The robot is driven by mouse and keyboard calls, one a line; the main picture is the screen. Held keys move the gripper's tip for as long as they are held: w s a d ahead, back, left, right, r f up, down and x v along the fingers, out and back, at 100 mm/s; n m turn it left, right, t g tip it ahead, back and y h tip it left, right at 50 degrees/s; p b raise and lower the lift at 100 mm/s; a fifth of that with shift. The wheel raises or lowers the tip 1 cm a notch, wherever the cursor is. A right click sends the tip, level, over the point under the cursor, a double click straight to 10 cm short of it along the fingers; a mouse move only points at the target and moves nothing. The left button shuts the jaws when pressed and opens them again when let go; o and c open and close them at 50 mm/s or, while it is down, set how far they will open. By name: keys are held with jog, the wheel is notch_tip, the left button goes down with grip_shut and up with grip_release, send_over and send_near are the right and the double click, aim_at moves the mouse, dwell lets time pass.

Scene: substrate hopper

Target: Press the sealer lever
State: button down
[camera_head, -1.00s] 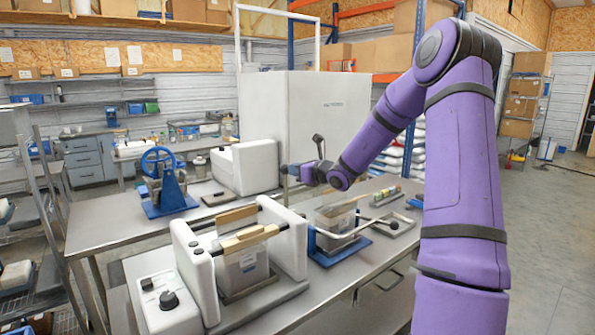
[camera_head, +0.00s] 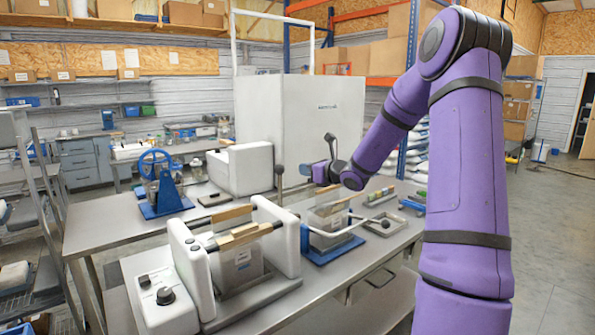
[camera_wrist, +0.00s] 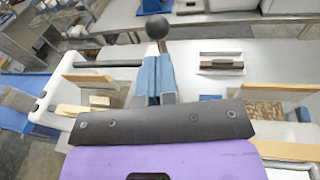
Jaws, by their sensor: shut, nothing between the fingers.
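The sealer is the white machine (camera_head: 186,270) with two side panels and wood-handled bars, at the front of the bench. An upright lever with a dark ball knob (camera_head: 279,170) rises by its far right panel. In the wrist view the ball knob (camera_wrist: 157,27) stands just beyond my fingertips; I cannot tell whether they touch its stem. My gripper (camera_head: 304,170) is to the right of the knob in the head view, at about its height. Its blue fingers, shut and empty, show in the wrist view (camera_wrist: 154,82). The lever's lower end is hidden.
A blue-based device with a clear box and pale bar (camera_head: 332,248) stands right of the sealer. Behind are a blue handwheel press (camera_head: 163,195), a white block-shaped machine (camera_head: 240,168) and a tray of small items (camera_head: 378,197).

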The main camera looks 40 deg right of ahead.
jog(key=v, duration=0.6)
jog(key=shift+s+r, duration=0.25)
jog(key=shift+s, duration=0.05)
jog(key=shift+d, duration=0.1)
jog(key=s+a+r+n+g+y, duration=0.2)
jog(key=s+a+n+g, duration=0.35)
jog(key=a+n, duration=0.55)
jog(key=s+a+r+n+g+y, duration=0.2)
jog(key=s+a+n+g, duration=0.35)
jog(key=a, duration=0.95)
jog(key=s+a+r+n+h, duration=0.1)
jog(key=s+n+h, duration=0.6)
jog(key=s+n, duration=1)
jog(key=s+r, duration=0.1)
jog(key=s, duration=0.3)
jog(key=shift+s+a+h, duration=0.25)
jog(key=shift+s+h, duration=0.1)
jog(key=shift+h, duration=0.05)
